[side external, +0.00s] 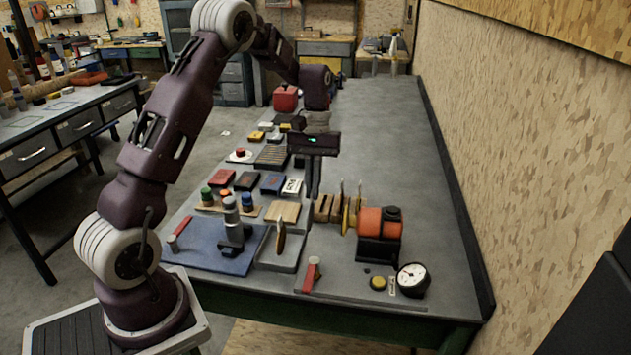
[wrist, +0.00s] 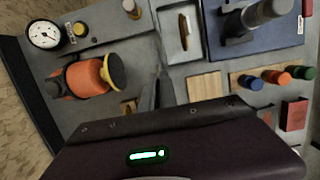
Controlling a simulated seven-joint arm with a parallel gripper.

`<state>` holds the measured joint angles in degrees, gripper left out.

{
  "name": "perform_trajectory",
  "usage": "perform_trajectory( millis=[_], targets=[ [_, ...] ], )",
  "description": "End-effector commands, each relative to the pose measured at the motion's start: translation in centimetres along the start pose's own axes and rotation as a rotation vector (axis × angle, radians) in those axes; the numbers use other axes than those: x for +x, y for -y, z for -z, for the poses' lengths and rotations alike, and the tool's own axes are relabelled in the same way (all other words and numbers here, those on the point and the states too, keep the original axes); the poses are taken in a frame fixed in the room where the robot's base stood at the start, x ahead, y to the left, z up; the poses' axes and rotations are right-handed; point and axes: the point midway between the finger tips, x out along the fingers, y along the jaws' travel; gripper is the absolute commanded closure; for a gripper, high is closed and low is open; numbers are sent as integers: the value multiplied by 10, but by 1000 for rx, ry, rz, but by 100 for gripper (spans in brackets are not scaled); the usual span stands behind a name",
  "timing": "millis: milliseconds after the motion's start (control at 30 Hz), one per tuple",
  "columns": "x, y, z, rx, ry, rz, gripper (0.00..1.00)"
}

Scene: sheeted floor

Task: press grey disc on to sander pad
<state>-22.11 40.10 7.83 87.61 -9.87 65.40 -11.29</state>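The orange sander (side external: 379,221) lies on the bench with its round yellow pad (side external: 347,215) facing left; it also shows at the left of the wrist view (wrist: 85,78), pad (wrist: 115,72) toward the picture's right. A wooden rack (side external: 325,207) beside the pad holds thin discs on edge. I cannot tell which of them is the grey disc. A brownish disc (side external: 281,238) stands on edge in a shallow grey tray (side external: 262,262). My gripper (side external: 312,194) points down above the bench, left of the rack. Its fingers (wrist: 156,88) look slightly apart, with nothing visible between them.
A dial gauge (side external: 411,279) and a yellow button (side external: 378,283) sit at the front right. A blue mat (side external: 200,247) with a grey upright device (side external: 231,225) lies left of the tray. Coloured knobs (wrist: 276,76) and blocks crowd the left. The bench's right strip is clear.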

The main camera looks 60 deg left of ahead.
Motion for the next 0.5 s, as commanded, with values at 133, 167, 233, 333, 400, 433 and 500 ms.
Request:
perform_trajectory(
  millis=[133, 167, 233, 333, 400, 433, 500],
  targets=[
    [0, -5, 0, 2, -2, 0, 100],
    [-1, -8, 1, 3, -3, 0, 100],
    [0, -16, 1, 3, -3, 0, 100],
    [0, -30, 0, 3, -3, 0, 100],
    [0, -39, 1, 2, -4, 0, 100],
    [0, -42, 1, 3, -4, 1, 100],
    [0, -49, 1, 1, -3, 1, 100]
  ],
)
